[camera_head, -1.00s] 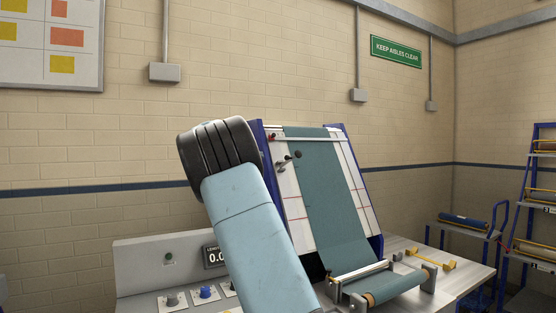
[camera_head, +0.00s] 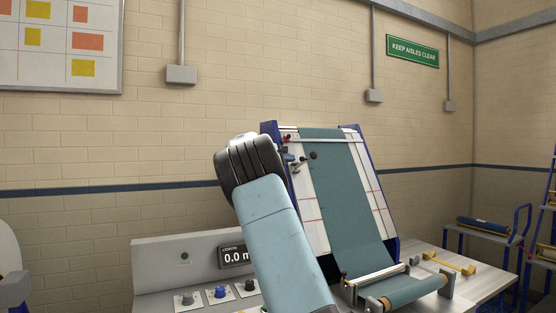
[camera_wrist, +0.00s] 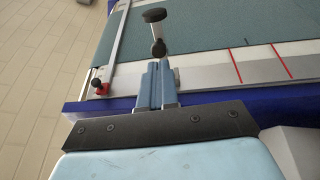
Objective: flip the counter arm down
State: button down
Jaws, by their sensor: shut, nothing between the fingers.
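The inspection board (camera_head: 312,205) stands tilted on the table, with teal cloth (camera_head: 345,190) running down its middle. A small metal arm with a black knob (camera_head: 313,155), which looks like the counter arm, sticks out at the board's upper left. My gripper (camera_wrist: 158,68) is shut and empty, over the board's blue edge and close to that stem. Whether they touch is unclear.
A red knob (camera_wrist: 100,88) on the cross bar is left of my fingers in the wrist view. A control panel with a length display (camera_head: 234,256) and several dials is left of the board. A cloth roll (camera_head: 405,292) lies at the board's foot.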

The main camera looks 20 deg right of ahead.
aim_at(301, 159)
jog(key=shift+x, duration=2.25)
